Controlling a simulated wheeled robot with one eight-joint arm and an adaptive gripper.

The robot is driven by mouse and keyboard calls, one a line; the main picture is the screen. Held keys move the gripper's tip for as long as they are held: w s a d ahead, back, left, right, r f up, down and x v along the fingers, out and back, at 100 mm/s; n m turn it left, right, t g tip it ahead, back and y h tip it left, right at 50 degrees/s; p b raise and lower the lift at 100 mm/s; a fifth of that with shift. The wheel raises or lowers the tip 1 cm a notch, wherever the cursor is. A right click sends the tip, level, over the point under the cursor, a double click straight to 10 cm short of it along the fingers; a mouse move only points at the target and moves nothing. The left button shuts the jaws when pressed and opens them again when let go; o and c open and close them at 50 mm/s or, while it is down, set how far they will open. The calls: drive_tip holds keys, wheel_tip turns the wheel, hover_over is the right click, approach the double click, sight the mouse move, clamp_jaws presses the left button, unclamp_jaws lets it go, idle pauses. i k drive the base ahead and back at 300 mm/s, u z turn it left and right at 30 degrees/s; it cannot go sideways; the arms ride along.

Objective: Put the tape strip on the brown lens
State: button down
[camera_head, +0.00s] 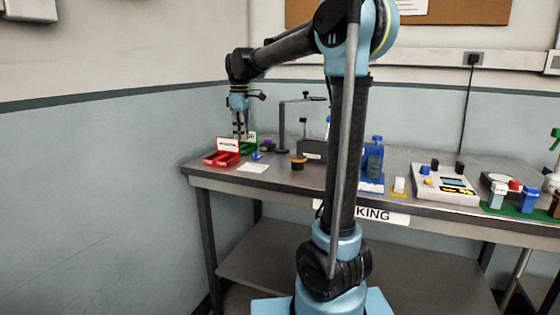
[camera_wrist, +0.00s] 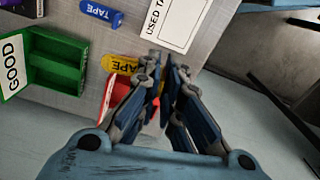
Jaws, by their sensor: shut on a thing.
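My gripper (camera_head: 240,133) is above the red and green trays at the table's left end. A brown round piece (camera_head: 298,162), seemingly the brown lens, sits on the table to the right of my gripper. It is outside the wrist view.
The red tray (camera_head: 222,159) is partly hidden under my fingers in the wrist view. A green tray (camera_wrist: 57,63) labelled GOOD stands beside it. A white USED TA… card (camera_wrist: 175,22) lies at the table's edge. A dark stand (camera_head: 282,125) rises behind the brown piece.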

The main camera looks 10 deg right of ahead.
sight(298, 156)
drive_tip(key=u, duration=0.25)
drive_tip(key=k, duration=1.25)
drive_tip(key=z, duration=0.55)
drive_tip(key=i, duration=1)
